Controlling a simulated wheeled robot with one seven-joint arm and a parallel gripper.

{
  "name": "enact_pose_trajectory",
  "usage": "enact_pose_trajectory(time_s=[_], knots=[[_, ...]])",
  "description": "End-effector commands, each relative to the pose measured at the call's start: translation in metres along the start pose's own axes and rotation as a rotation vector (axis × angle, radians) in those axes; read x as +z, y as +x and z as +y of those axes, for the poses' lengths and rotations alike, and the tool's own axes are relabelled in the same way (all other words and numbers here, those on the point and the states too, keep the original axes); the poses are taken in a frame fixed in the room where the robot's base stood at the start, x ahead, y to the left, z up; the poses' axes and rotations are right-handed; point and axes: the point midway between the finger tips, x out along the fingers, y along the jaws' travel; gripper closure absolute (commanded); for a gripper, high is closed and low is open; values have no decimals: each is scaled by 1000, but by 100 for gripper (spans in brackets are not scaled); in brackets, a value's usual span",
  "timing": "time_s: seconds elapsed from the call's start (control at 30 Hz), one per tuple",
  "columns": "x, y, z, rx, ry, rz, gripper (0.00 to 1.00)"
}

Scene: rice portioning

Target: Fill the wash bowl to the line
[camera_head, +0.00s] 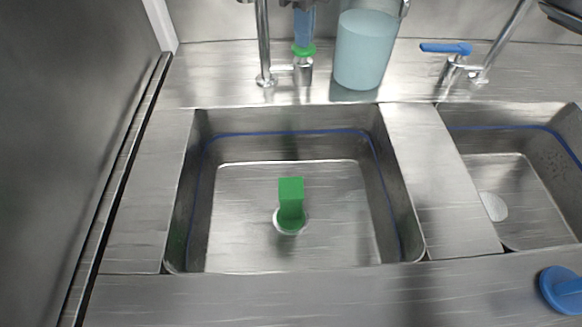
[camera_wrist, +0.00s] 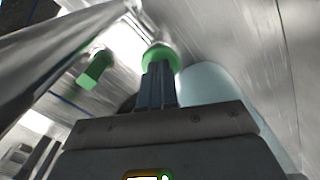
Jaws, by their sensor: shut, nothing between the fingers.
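The large left basin (camera_head: 190,180), which I take as the wash bowl, has a blue line (camera_head: 290,132) around its upper walls. A green plug (camera_head: 291,200) stands upright at its drain; it also shows in the wrist view (camera_wrist: 95,70). I see no clear water surface in the basin. Behind it stands a metal tap (camera_head: 264,45) with a green-topped valve (camera_head: 303,50). My gripper (camera_head: 304,40) is shut and empty, its blue fingers pointing down at the green top. In the wrist view the fingertips (camera_wrist: 158,68) meet or nearly meet the green part (camera_wrist: 161,54); contact is unclear.
A pale blue translucent container (camera_head: 365,50) stands just right of the tap, close to my gripper. A smaller right basin (camera_head: 500,180) has an uncovered drain and a tap with a blue lever (camera_head: 446,48). A blue plug (camera_head: 562,288) lies on the front counter. A wall rises at left.

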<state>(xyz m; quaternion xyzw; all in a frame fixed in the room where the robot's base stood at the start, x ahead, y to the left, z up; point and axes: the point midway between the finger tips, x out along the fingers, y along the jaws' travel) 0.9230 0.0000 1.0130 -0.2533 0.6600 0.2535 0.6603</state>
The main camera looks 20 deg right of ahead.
Motion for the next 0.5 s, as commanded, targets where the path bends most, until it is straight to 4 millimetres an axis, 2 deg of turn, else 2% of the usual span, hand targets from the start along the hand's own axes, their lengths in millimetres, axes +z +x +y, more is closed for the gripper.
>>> enact_pose_trajectory(time_s=[0.5], knots=[[0,10,0,0,0,1,100]])
